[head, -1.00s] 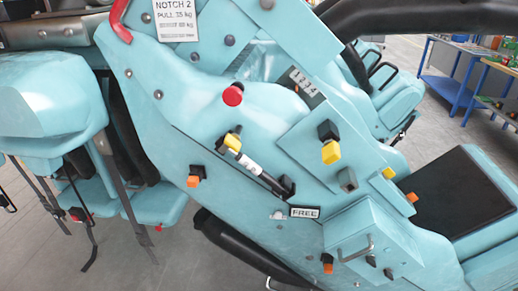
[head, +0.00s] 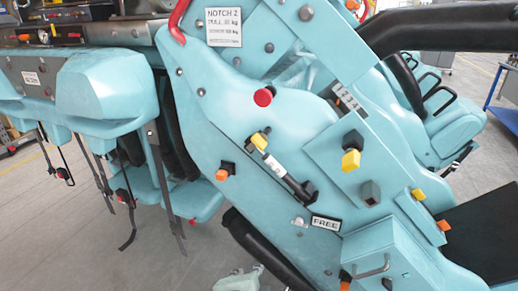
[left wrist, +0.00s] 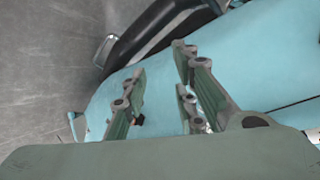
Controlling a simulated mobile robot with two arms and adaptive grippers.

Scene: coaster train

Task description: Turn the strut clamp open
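A slim strut (head: 276,166) with a white sleeve and black lower end lies slanted on the side of the turquoise coaster car (head: 230,110) in the head view. A yellow block with a black base (head: 259,141) sits at its upper end; I cannot tell for sure which part is the clamp. A FREE label (head: 326,223) is below the strut. My left gripper (head: 240,283) shows at the bottom edge, below and left of the strut and apart from it. In the left wrist view its fingers (left wrist: 160,65) are spread, with nothing seen between them. My right gripper is not in view.
A red button (head: 264,97), another yellow block (head: 351,160) and orange knobs (head: 222,174) stick out of the car side. A black padded bar (head: 262,250) runs below, near my left gripper. A box with a metal handle (head: 372,268) is at lower right. Grey floor is clear at lower left.

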